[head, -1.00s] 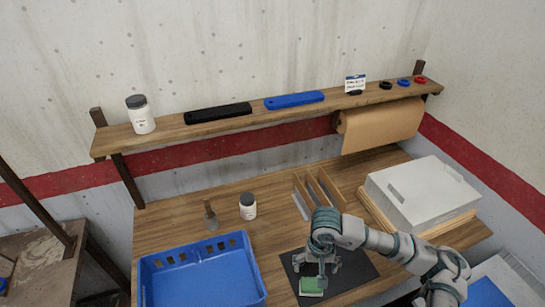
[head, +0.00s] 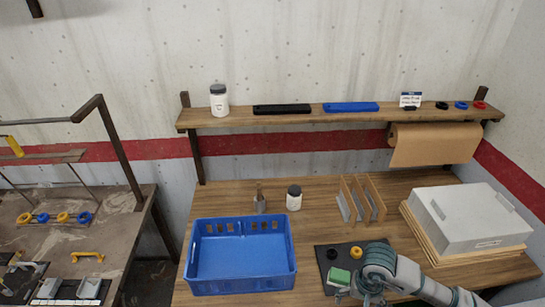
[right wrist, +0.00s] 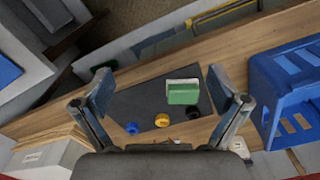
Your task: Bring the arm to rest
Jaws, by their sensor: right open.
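My right gripper (right wrist: 160,80) is open in the right wrist view, its two fingers apart with nothing between them. It hangs over the dark mat (right wrist: 140,98). A green and white block (right wrist: 183,95) lies on the mat, with a yellow ring (right wrist: 162,120), a black ring (right wrist: 192,113) and a blue ring (right wrist: 131,128) near it. In the head view my right arm (head: 385,272) comes in at the bottom right, over the mat's right part. The green block (head: 340,276) shows left of it, and the gripper's fingers are mostly hidden. My left gripper is not in view.
A blue crate (head: 240,284) stands left of the mat. Behind are a brush cup (head: 260,204), a white jar (head: 294,198) and a wooden divider rack (head: 362,200). A grey box (head: 470,222) sits at right. A shelf (head: 300,118) runs above. A second table (head: 130,240) stands at left.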

